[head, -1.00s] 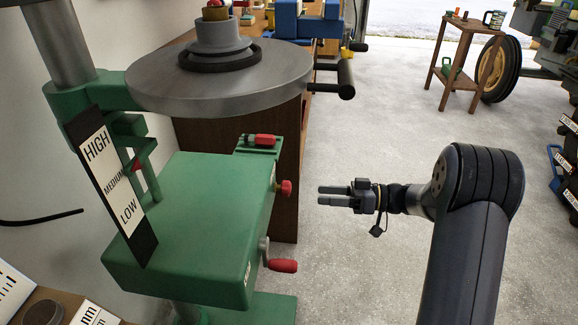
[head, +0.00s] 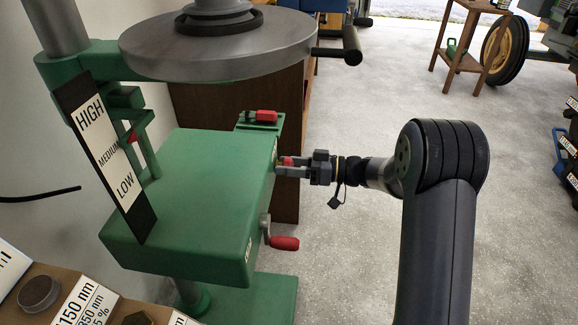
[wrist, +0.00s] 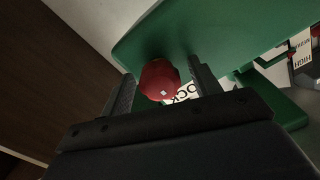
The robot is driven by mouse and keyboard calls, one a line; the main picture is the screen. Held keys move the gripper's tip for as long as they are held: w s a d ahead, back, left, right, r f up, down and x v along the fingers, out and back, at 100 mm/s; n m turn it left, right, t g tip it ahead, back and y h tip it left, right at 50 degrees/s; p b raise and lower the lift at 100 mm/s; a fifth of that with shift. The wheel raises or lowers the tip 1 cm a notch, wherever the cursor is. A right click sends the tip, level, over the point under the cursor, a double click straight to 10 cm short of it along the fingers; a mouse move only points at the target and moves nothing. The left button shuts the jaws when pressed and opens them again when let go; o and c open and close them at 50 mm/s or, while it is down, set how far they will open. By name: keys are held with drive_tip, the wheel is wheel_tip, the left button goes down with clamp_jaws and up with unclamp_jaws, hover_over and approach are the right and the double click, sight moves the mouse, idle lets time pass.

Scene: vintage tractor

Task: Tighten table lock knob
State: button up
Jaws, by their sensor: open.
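The red lock knob (wrist: 160,80) sits on the side of the green machine housing (head: 190,185), and it shows between my two fingers in the wrist view. A white label beside it reads in part "OCK". In the head view the knob (head: 287,161) is mostly hidden by my fingers. My gripper (head: 281,167) is open, with one finger on each side of the knob. I cannot tell whether either finger touches it.
A red-handled crank (head: 284,243) sticks out below the knob. A red-handled tool (head: 260,116) lies on a green ledge above. A round metal table (head: 215,50) overhangs the housing.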

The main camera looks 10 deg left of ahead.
drive_tip(key=shift+c, duration=0.2)
drive_tip(key=c, duration=1)
drive_tip(key=shift+o, duration=0.2)
drive_tip(key=shift+m, duration=0.4)
drive_tip(key=m, duration=0.4)
drive_tip(key=m+p, duration=0.1)
drive_tip(key=m, duration=0.3)
drive_tip(key=m+p, duration=0.3)
drive_tip(key=m, duration=0.2)
drive_tip(key=shift+m, duration=0.4)
drive_tip(key=shift+f+m+p, duration=0.1)
drive_tip(key=shift+m+p, duration=0.95)
drive_tip(key=shift+m, duration=0.85)
